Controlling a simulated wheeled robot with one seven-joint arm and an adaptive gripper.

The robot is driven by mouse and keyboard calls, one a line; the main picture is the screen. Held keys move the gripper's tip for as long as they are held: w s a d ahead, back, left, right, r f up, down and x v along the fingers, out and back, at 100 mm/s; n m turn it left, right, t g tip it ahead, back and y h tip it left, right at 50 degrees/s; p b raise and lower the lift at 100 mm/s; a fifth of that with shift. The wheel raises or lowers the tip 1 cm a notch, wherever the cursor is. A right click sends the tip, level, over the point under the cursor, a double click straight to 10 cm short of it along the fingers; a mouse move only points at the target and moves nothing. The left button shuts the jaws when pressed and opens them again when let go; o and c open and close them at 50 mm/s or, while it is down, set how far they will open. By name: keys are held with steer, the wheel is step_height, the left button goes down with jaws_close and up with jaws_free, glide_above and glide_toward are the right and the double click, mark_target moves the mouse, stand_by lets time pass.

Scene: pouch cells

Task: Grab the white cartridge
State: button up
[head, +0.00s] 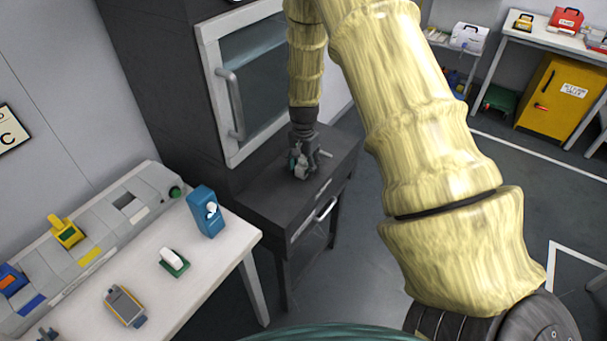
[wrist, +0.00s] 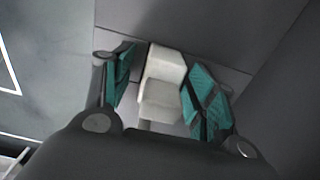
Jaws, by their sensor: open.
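The white cartridge (wrist: 163,85) is a pale blocky piece between the two teal-padded fingers of my gripper (wrist: 160,68) in the wrist view. A narrow gap shows at its left, and its right side lies close to the right finger; I cannot tell whether they touch. In the head view my gripper (head: 304,160) points down over the dark bench, and the cartridge (head: 301,171) shows as a small pale patch among the fingers, partly hidden. The gripper is open around it.
The dark bench (head: 262,206) stands before a glass-fronted cabinet (head: 255,75) with a handle. The white table (head: 215,268) at left holds a blue device (head: 206,212), a white piece on a green base (head: 173,261) and a yellow-grey handheld device (head: 125,305). Floor right of the bench is clear.

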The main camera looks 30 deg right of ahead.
steer(key=shift+f, duration=0.15)
jaws_close()
stand_by(0.4)
